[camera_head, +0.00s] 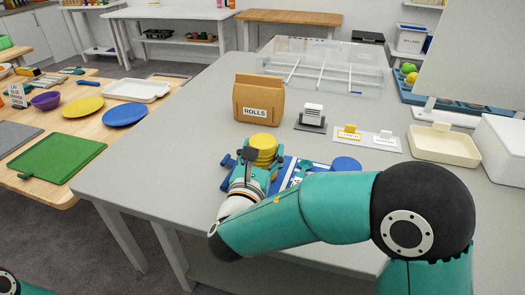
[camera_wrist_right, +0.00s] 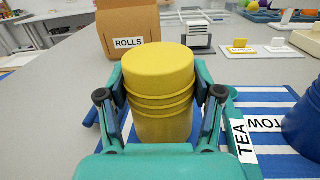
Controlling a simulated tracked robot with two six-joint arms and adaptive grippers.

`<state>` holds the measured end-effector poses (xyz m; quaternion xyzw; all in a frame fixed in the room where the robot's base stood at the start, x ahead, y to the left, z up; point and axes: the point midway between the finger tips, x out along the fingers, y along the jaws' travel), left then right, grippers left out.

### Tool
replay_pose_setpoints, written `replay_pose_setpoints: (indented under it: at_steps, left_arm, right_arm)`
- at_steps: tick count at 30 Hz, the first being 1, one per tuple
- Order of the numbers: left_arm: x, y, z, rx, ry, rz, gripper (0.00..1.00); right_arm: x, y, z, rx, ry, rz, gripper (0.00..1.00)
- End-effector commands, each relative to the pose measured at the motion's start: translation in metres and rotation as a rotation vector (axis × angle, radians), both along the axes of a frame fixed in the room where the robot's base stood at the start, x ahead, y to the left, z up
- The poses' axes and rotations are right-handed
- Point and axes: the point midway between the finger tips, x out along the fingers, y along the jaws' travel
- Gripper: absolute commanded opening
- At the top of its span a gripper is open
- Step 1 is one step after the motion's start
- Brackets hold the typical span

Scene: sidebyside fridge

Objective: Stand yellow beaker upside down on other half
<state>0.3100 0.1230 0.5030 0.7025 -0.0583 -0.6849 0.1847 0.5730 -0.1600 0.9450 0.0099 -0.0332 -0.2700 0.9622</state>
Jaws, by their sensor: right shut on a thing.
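My right gripper (camera_head: 255,160) is shut on the yellow beaker (camera_head: 264,142), with one finger on each side of it. In the right wrist view the yellow beaker (camera_wrist_right: 158,68) stands upright between the fingers with a flat closed face on top and ridges around its middle. Its lower end is hidden by the gripper, so I cannot tell whether it touches the surface. A blue and white striped tea towel (camera_wrist_right: 270,100) lies under and beside it. A blue beaker (camera_wrist_right: 304,125) stands on the towel's right part. My left gripper is out of view.
A brown ROLLS bag (camera_head: 259,100) stands just behind the beaker. Small label stands (camera_head: 349,132), a cream tray (camera_head: 444,143) and a clear divided box (camera_head: 325,62) are farther back and right. The grey table is bare left of the towel.

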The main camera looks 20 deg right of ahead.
Motion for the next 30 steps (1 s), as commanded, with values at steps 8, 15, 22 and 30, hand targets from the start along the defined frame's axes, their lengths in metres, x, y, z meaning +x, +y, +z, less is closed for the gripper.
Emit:
replay_pose_setpoints:
  at_steps: [8, 15, 22, 30]
  left_arm:
    - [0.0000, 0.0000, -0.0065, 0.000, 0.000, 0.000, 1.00]
    - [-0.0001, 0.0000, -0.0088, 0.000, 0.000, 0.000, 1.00]
    - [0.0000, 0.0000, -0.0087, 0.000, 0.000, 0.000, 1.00]
    - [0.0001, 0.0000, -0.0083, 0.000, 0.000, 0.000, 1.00]
  right_arm:
    - [0.0000, 0.0000, -0.0068, 0.000, 0.000, 0.000, 0.03]
    - [0.0000, -0.0001, -0.0094, 0.000, 0.000, 0.000, 0.72]
    - [0.0000, -0.0001, -0.0094, 0.000, 0.000, 0.000, 0.95]
    - [-0.0010, 0.0008, -0.0097, 0.000, 0.000, 0.001, 0.95]
